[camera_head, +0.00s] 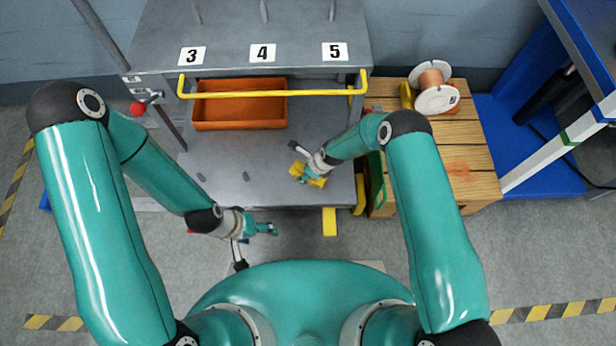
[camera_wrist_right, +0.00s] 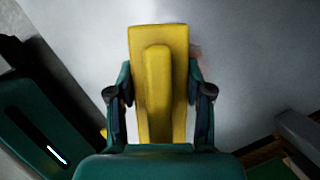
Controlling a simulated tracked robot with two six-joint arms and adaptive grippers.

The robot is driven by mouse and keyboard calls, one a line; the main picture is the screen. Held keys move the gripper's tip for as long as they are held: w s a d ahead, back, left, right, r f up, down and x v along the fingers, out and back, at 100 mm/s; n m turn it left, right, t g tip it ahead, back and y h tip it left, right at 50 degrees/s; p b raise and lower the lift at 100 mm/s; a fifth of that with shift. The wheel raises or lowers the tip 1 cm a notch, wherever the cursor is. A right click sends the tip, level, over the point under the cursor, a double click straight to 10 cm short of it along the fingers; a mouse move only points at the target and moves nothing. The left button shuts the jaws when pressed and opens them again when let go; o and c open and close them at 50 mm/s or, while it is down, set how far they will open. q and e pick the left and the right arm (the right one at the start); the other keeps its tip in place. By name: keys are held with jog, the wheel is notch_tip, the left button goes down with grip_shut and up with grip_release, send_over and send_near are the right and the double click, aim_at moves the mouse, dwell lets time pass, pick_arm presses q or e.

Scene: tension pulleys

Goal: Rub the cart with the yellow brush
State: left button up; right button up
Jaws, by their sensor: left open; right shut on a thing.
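The grey cart (camera_head: 240,170) stands ahead, with numbered labels 3, 4 and 5 on its top and a yellow handle bar across its front. The yellow brush (camera_wrist_right: 158,80) is between the fingers of my right gripper (camera_wrist_right: 158,100), which is shut on it. In the head view the brush (camera_head: 312,181) is over the right part of the cart's lower shelf; I cannot tell whether it touches the surface. My left gripper (camera_head: 255,243) is open and empty, in front of the cart's lower edge. The brush's underside is hidden.
An orange bin (camera_head: 240,118) sits at the back of the lower shelf. A wooden crate (camera_head: 462,150) with a wire spool (camera_head: 435,88) stands right of the cart. A red-knobbed lever (camera_head: 138,108) sticks out at the cart's left. A blue frame (camera_head: 520,150) is farther right.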

jog(key=shift+w+f+b, duration=0.25)
jog(key=shift+w+b, duration=0.15)
jog(key=shift+b, duration=0.35)
jog(key=shift+w+r+b, duration=0.1)
jog(key=shift+w+b, duration=0.6)
jog(key=shift+w, duration=0.1)
